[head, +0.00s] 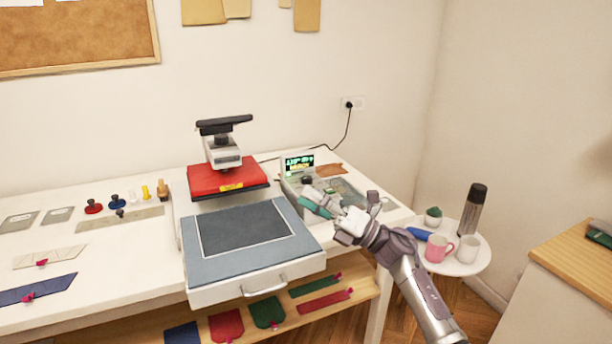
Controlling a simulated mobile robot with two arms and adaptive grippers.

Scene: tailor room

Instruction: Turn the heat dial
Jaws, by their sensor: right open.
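The heat dial appears to be the small black knob (307,181) on the control box (291,187) beside the heat press. The box has a lit green and yellow display (299,164) at its back. My right gripper (338,200) is open over the front of the box, its fingers reaching toward the knob from the front right. One fingertip looks close to the knob; I cannot tell whether they touch. The gripper hides part of the box. My left gripper is not in view.
The heat press has a raised red upper plate (228,179) and a grey lower drawer with a handle (264,288) pulled toward me. A round side table (473,262) at the right holds mugs, a flask (473,209) and a plant. Stamps and fabric pieces lie on the left.

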